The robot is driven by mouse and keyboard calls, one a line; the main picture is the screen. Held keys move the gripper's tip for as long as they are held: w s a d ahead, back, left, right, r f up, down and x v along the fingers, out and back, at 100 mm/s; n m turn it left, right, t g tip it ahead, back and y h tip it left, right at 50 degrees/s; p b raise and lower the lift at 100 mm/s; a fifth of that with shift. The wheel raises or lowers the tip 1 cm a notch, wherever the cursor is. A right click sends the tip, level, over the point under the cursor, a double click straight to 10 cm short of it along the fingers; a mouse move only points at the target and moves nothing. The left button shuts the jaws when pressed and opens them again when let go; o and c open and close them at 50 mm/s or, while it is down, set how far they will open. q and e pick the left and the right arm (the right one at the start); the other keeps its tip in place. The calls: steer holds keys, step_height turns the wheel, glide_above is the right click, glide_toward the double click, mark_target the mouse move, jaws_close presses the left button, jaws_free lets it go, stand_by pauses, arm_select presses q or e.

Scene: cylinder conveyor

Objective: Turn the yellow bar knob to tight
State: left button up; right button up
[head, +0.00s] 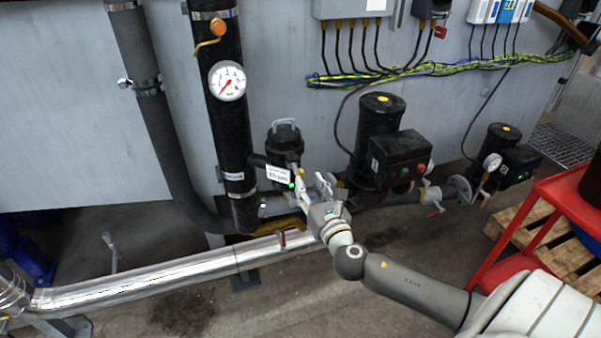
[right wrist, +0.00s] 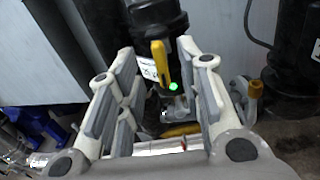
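The yellow bar knob (right wrist: 158,62) shows upright in the right wrist view, in front of a black canister (right wrist: 157,16). In the head view I cannot make the knob out; the canister (head: 284,143) stands there beside the thick black pipe. My right gripper (head: 311,182) is open in front of the canister. In the right wrist view its fingers (right wrist: 157,52) stand wide apart, with the knob showing between them. I see no finger touching it, and the remaining distance is hard to judge. My left gripper is not in view.
A white label (head: 278,174) and a green dot are near the right gripper. A black pump (head: 380,125) stands to the right. A silver pipe (head: 170,278) runs low on the left. A red cart (head: 530,220) is at the right edge.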

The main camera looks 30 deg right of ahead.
mark_target(302, 175)
steer(key=x, duration=0.5)
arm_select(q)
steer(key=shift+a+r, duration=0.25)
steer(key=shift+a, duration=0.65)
arm_select(e)
steer(key=shift+w, duration=0.7)
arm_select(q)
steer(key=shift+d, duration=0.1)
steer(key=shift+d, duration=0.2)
arm_select(e)
jaws_close()
